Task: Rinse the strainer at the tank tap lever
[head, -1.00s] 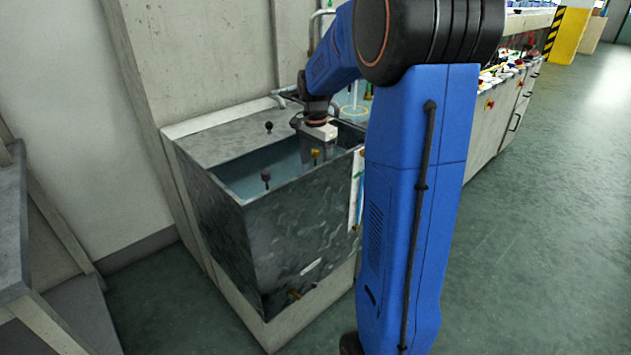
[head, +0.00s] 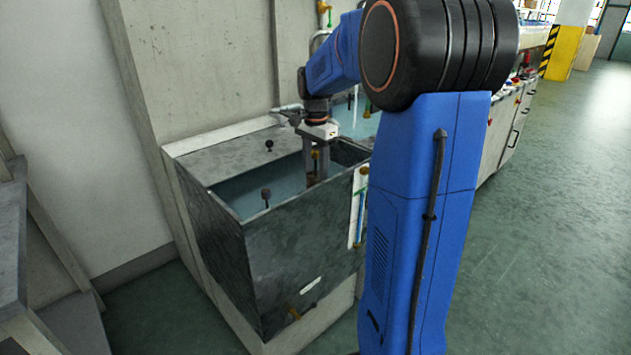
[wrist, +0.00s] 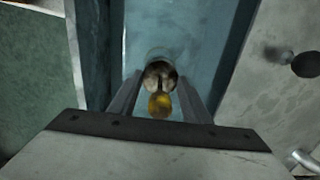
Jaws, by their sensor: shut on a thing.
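My gripper (head: 318,182) points down over the open water tank (head: 285,270), its fingertips at or just above the water; I cannot tell which. In the wrist view, the fingers (wrist: 160,95) are shut on a small piece with a round amber-brass knob (wrist: 160,106) and a dull cylinder behind it, which looks like the strainer. In the head view only its brass part (head: 315,155) shows between the fingers. A black ball-ended lever (head: 269,146) stands on the tank's back deck; a black ball also shows in the wrist view (wrist: 305,64).
A pipe spout (head: 287,108) sticks out from the wall behind. A grey bench (head: 14,250) is at the left. Open green floor (head: 550,250) lies at the right.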

